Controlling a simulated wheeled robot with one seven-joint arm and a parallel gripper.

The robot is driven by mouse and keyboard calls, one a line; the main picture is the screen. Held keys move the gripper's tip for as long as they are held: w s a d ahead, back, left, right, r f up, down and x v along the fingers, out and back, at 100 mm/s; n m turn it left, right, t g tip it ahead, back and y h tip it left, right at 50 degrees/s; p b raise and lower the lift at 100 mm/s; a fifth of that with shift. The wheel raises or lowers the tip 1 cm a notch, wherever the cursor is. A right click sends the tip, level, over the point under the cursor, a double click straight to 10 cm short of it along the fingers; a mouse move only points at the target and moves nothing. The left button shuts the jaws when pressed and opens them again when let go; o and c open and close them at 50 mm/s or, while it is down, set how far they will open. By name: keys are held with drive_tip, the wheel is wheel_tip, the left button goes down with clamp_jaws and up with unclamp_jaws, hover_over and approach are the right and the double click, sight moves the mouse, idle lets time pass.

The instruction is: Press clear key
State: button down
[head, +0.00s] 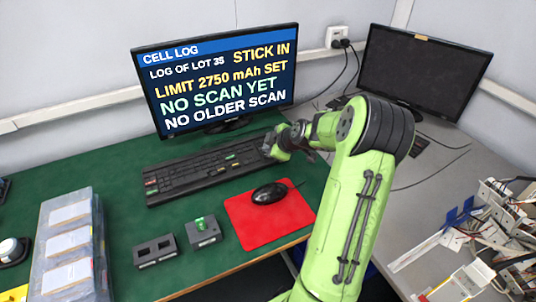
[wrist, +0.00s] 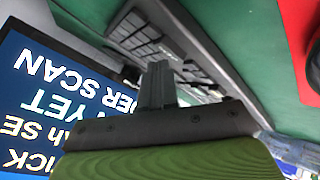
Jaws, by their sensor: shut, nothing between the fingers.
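A black keyboard (head: 190,172) lies on the green mat in front of the lit monitor (head: 215,80). A few of its keys are coloured: a red one (head: 151,182) at the left end and green and yellowish ones further right. Their labels are too small to read, so I cannot tell which is the clear key. My gripper (head: 272,150) is at the keyboard's right end, shut and empty. In the wrist view its closed fingers (wrist: 158,85) show in front of the keyboard (wrist: 150,30) and hide part of the keys. Whether the tips touch a key cannot be told.
The lit screen shows "CELL LOG", "STICK IN" and "LIMIT 2750 mAh SET". A mouse (head: 269,193) rests on a red pad (head: 243,217). A dark monitor (head: 425,72) is at right.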

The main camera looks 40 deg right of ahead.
drive_tip(key=shift+f+b, duration=0.4)
drive_tip(key=shift+b, duration=0.1)
idle(0.3)
drive_tip(key=shift+r, duration=0.15)
drive_tip(key=shift+r+p, duration=0.4)
drive_tip(key=shift+r, duration=0.3)
wheel_tip(320, 180, up, 5)
drive_tip(key=p, duration=0.3)
idle(0.7)
